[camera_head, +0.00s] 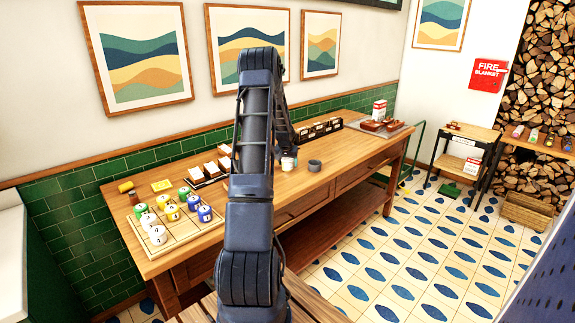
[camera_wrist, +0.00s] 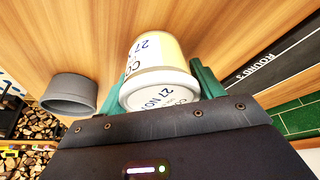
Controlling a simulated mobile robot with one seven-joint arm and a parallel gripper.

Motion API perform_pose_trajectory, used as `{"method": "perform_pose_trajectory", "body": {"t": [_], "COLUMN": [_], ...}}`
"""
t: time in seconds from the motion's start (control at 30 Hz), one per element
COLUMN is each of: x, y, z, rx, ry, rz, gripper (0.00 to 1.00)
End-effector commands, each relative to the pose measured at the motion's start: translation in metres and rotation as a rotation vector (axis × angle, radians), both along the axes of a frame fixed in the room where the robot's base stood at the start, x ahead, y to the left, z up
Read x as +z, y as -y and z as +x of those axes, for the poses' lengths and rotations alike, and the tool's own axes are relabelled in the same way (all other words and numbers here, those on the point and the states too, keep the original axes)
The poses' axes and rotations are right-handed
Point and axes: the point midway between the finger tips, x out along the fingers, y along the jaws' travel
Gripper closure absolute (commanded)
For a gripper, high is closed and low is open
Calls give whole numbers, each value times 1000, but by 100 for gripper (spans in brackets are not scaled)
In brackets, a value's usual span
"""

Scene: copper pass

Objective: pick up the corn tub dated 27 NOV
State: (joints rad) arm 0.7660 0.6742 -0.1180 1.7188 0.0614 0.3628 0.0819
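A pale cream tub (camera_wrist: 158,55) with a white lid sits between the fingers of my gripper (camera_wrist: 160,78) in the wrist view. Its side and lid both read 27 NOV, with a word starting "CO" cut off by the curve. The green fingers lie close along both sides of the tub; whether they press on it I cannot tell.
A grey bowl (camera_wrist: 70,92) stands left of the tub in the wrist view; it also shows in the head view (camera_head: 314,165). A dark rack marked ROUND 3 (camera_wrist: 262,65) lies to the right. A board with coloured numbered pots (camera_head: 178,232) is at the table's near left.

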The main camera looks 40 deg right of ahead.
Motion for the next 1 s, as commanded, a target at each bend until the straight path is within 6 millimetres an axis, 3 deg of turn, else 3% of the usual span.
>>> {"method": "perform_pose_trajectory", "body": {"t": [0.07, 0.47, 0.67, 1.0], "x": [0, 12, 50, 137], "y": [0, 0, 0, 0], "z": [0, 1, 1, 1], "rx": [0, 0, 0, 0], "ry": [0, 2, 4, 3], "rz": [0, -1, -4, -3], "gripper": [60, 60, 60, 60]}}
